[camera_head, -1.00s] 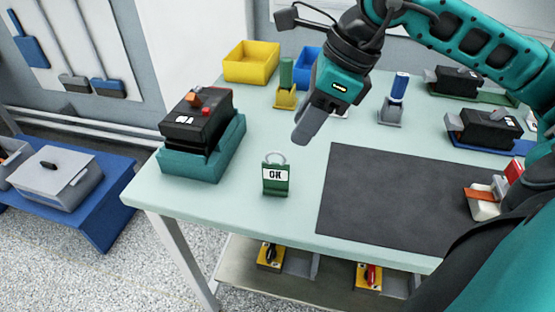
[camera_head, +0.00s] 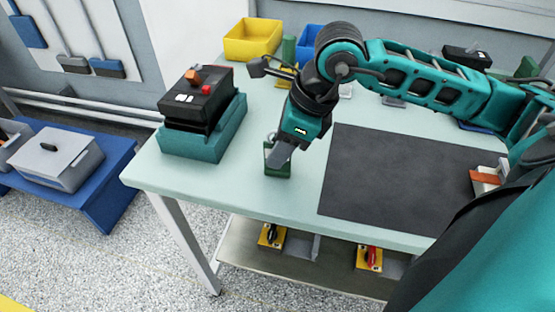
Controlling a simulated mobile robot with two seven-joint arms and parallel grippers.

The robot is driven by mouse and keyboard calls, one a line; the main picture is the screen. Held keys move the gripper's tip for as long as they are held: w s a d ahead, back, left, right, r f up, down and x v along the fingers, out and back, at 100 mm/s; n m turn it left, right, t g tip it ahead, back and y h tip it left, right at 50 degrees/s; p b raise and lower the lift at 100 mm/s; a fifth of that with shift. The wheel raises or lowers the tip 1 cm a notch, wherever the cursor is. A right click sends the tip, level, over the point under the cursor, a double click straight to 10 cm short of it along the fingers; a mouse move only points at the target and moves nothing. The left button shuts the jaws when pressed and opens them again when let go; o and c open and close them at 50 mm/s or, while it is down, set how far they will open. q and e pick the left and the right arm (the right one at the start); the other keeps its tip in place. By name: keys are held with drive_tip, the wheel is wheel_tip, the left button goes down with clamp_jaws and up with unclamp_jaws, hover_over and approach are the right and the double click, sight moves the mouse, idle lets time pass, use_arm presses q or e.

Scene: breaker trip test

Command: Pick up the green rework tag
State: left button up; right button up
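The green rework tag (camera_head: 278,171) stands upright on the pale green table (camera_head: 235,195), left of the dark mat. My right gripper (camera_head: 278,157) is over the tag, pointing down, and its grey finger covers most of the tag's front and ring. Only the tag's lower part and left edge show. I cannot tell whether the fingers touch the tag or how far apart they are. My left gripper is not in view.
A black breaker unit (camera_head: 198,100) sits in a teal cradle (camera_head: 228,125) left of the tag. A dark mat (camera_head: 395,190) lies to the right. A yellow bin (camera_head: 252,42) stands at the back. The table's front edge is clear.

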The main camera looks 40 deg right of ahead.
drive_tip(key=shift+x, duration=0.75)
drive_tip(key=shift+c, duration=0.4)
clamp_jaws()
